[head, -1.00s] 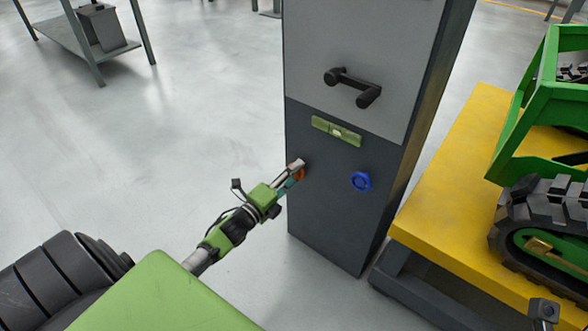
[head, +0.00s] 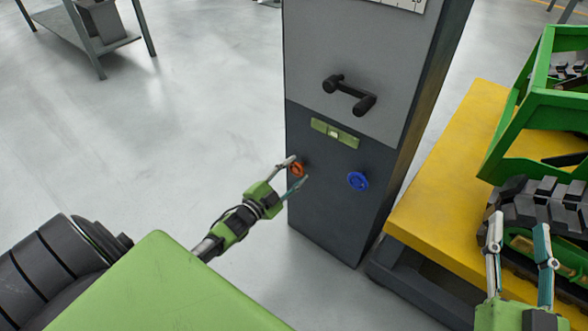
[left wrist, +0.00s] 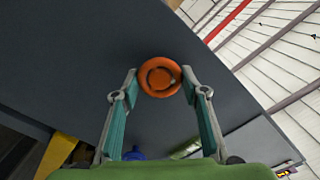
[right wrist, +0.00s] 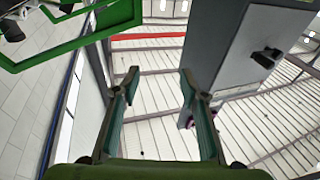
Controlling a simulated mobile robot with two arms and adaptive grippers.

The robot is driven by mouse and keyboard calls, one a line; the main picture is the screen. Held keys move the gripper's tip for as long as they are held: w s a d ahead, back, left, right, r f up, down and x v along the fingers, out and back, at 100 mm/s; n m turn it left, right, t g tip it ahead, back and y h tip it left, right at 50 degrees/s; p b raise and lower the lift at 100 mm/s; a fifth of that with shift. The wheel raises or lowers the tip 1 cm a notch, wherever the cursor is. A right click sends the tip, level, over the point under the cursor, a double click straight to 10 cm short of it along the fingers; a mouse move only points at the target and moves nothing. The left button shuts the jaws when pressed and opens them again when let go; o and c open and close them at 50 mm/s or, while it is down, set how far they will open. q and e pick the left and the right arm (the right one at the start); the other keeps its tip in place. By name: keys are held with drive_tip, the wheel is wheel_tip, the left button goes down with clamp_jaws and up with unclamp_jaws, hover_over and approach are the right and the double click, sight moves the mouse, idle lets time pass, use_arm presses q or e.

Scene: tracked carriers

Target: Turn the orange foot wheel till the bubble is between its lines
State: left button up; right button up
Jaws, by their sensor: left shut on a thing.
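The orange foot wheel (head: 296,169) is low on the front of a dark grey and light grey cabinet. My left gripper (head: 296,172) has its fingertips on both sides of the wheel and is shut on it. The left wrist view shows the wheel (left wrist: 160,77) between the tips. The green bubble level (head: 335,132) sits above the wheel. A paler patch shows near its middle, but it is too small to tell the bubble from its lines. My right gripper (head: 519,232) is open and empty at the right, with both fingers apart in the right wrist view (right wrist: 160,85).
A blue wheel (head: 358,180) is right of the orange one. A black handle (head: 349,94) sticks out above the level. A yellow platform (head: 440,190) with a green tracked carrier (head: 530,100) stands at the right.

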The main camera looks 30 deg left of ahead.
use_arm(q)
drive_tip(key=n+p, duration=0.1)
drive_tip(key=n, duration=0.4)
drive_tip(key=shift+a+n, duration=0.1)
drive_tip(key=shift+n, duration=1)
drive_tip(key=shift+n+p, duration=0.35)
drive_tip(key=shift+n, duration=1.55)
use_arm(e)
wheel_tip(320, 180, down, 10)
drive_tip(key=s+d+g+h, duration=0.1)
drive_tip(key=g, duration=0.4)
drive_tip(key=shift+d+r+h, duration=0.2)
drive_tip(key=shift+d+h, duration=0.1)
use_arm(q)
drive_tip(key=o, duration=1.1)
drive_tip(key=shift+o, duration=0.2)
use_arm(e)
drive_tip(key=shift+s+f, duration=0.15)
